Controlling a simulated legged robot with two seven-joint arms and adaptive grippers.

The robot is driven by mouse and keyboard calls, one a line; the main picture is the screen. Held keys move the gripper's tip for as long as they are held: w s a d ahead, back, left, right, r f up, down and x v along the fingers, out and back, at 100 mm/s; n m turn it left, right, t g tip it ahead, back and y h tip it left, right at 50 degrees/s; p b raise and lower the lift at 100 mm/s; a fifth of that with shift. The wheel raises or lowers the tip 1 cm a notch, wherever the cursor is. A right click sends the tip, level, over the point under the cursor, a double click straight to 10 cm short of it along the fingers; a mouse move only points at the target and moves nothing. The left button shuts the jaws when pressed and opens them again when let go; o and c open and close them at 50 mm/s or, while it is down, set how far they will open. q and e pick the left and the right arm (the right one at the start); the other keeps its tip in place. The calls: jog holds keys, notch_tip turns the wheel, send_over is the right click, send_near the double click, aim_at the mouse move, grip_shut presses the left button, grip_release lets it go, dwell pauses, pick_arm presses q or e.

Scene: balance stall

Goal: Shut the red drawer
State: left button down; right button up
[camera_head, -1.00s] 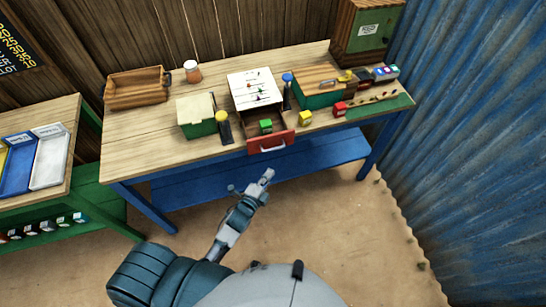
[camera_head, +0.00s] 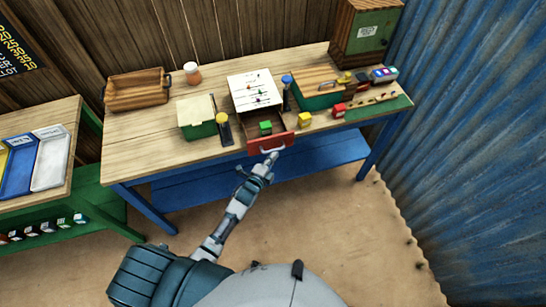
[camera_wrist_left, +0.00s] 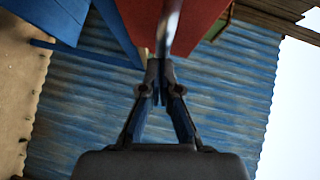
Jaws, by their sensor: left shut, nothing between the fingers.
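The red drawer (camera_head: 262,143) stands pulled out from the front of a white-topped cabinet (camera_head: 255,88) on the wooden table. A green block (camera_head: 265,127) lies inside it. The drawer has a pale bar handle (camera_head: 272,149) on its red front. My left gripper (camera_head: 272,156) is shut and empty, its tips at the handle. In the left wrist view the shut fingertips (camera_wrist_left: 160,66) are close to the handle bar and the red front (camera_wrist_left: 195,22); whether they touch I cannot tell. My right gripper is not in view.
A yellow block (camera_head: 305,119) and a red block (camera_head: 339,110) stand to the right of the drawer. Floor in front is clear.

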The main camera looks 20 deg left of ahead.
aim_at(262, 127)
pick_arm(q)
jog(key=w+a+b, duration=0.1)
jog(key=w+a, duration=0.1)
jog(key=w, duration=0.2)
jog(key=w+a+b, duration=0.2)
jog(key=w+a, duration=0.1)
jog(key=w, duration=0.1)
jog(key=w+a+b, duration=0.2)
jog(key=w+a, duration=0.1)
jog(key=w, duration=0.1)
jog(key=shift+a+f, duration=0.1)
jog(key=shift+f, duration=0.1)
jog(key=shift+w+a+r, duration=0.1)
jog(key=shift+a+r, duration=0.1)
jog(key=shift+d+r, duration=0.15)
jog(key=shift+r, duration=0.15)
